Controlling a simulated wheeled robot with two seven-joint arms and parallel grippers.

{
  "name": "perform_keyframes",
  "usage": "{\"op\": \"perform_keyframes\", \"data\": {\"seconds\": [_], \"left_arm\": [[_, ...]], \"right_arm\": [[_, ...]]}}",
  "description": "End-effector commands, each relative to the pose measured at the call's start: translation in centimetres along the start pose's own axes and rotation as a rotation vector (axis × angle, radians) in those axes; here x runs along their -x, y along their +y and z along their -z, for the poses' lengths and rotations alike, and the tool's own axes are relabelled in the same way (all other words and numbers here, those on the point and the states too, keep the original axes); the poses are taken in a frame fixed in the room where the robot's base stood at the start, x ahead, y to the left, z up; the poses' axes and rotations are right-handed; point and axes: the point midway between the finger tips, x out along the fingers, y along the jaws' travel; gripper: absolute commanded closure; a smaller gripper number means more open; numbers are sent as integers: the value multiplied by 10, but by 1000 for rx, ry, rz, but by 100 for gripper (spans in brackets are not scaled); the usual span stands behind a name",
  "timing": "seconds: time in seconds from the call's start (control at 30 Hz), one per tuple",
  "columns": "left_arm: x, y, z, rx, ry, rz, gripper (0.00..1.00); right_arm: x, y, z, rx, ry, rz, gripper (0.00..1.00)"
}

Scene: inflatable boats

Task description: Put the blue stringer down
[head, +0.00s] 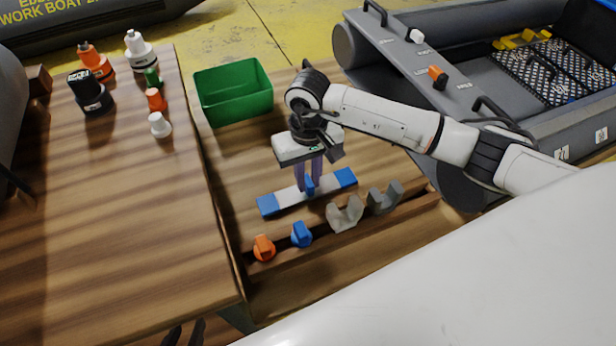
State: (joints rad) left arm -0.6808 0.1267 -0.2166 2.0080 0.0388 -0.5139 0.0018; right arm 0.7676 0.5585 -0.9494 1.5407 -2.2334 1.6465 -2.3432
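The blue stringer (267,204) is a long flat bar with blue ends, a pale middle and a small blue upright grip at its centre. It lies level at or just above the brown wooden surface; I cannot tell whether it touches. My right gripper (310,185) points straight down over its middle. Its two purple-grey fingers stand on either side of the blue grip and appear shut on it. Two dark finger-like tips, seemingly my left gripper (185,333), show at the bottom edge, below the left table; their opening is unclear.
In front of the bar stand an orange clip (264,247), a blue clip (301,235) and two grey cradles (345,213). A green bin (233,92) stands behind. The left table (110,220) holds several bottles and caps. A grey inflatable boat (460,60) lies at the right.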

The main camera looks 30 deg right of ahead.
Motion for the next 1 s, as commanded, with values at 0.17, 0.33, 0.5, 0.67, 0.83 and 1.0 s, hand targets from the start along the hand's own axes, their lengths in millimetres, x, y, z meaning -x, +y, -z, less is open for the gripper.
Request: {"op": "perform_keyframes", "data": {"seconds": [0.17, 0.33, 0.5, 0.67, 0.83, 1.0], "left_arm": [[1, 0, 0, 0, 0, 0, 69], [2, 0, -2, 1, -5, -1, 69], [6, 1, -2, 0, -10, 0, 69], [6, 1, -2, -1, -11, 0, 69], [6, 1, -2, -1, -11, 0, 69], [6, 1, -3, -1, -11, 1, 69]], "right_arm": [[0, 0, 0, 0, 0, 0, 68], [1, 0, 0, 0, 0, 0, 68], [11, 0, 1, 1, 3, 1, 68], [42, 0, 2, 2, 6, 1, 68], [80, 0, 1, 1, 5, 0, 68], [108, 0, 1, 0, 3, -1, 68]]}}
